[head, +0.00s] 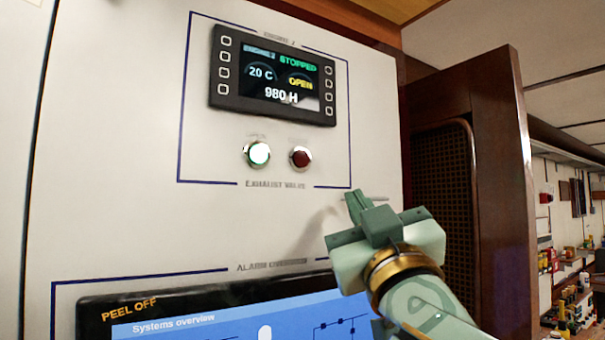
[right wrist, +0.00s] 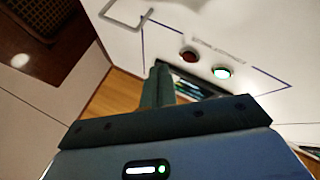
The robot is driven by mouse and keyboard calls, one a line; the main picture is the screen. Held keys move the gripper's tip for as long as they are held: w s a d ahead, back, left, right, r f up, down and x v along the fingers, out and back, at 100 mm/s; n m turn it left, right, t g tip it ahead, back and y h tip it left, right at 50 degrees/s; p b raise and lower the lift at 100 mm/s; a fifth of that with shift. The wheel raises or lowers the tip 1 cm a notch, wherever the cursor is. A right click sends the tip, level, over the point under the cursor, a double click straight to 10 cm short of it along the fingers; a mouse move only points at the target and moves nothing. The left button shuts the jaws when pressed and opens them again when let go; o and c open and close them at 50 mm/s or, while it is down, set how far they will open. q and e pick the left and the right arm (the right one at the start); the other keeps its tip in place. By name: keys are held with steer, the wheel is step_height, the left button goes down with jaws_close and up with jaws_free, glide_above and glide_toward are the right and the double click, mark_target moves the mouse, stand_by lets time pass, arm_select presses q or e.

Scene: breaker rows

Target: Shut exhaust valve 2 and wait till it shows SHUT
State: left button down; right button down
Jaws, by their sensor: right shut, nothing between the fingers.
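The engine 2 display (head: 272,76) reads STOPPED, 20 C, OPEN in yellow and 980 H. Below it, above the EXHAUST VALVE label, are a lit green button (head: 257,154) and a dark red button (head: 300,157). The right wrist view also shows the red button (right wrist: 189,54) and the lit green one (right wrist: 221,72). My right gripper (head: 357,203) is shut and empty, below and right of the red button and apart from it. Its closed fingers (right wrist: 159,85) show in the right wrist view. My left gripper is not in view.
An alarm screen (head: 215,325) marked "Systems overview" is lower on the white panel, partly behind my right arm. A thin metal handle (head: 378,198) shows behind my right fingers. A dark wooden door (head: 480,150) stands to the right, with a cluttered workshop beyond.

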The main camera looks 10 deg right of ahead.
mark_target(301, 159)
steer(key=s+a+r+t+y, duration=0.1)
steer(key=s+r, duration=0.3)
steer(key=r, duration=0.2)
steer(key=shift+a+t, duration=0.15)
steer(key=shift+t, duration=0.25)
steer(key=shift+w, duration=0.2)
steer(key=shift+w+a+b, duration=0.1)
steer(key=shift+w+a, duration=0.4)
steer(key=shift+w, duration=0.85)
steer(key=shift+w+a+b, duration=0.15)
steer(key=shift+w+a, duration=0.35)
steer(key=shift+w, duration=0.85)
steer(key=shift+w+a+b, duration=0.1)
steer(key=shift+w+a, duration=0.4)
steer(key=shift+w, duration=0.85)
steer(key=shift+w+a, duration=0.15)
steer(key=shift+w, duration=0.25)
steer(key=shift+w+a, duration=0.15)
steer(key=shift+w, duration=0.2)
steer(key=shift+s, duration=0.15)
steer(key=shift+s+d, duration=0.3)
steer(key=shift+s, duration=0.3)
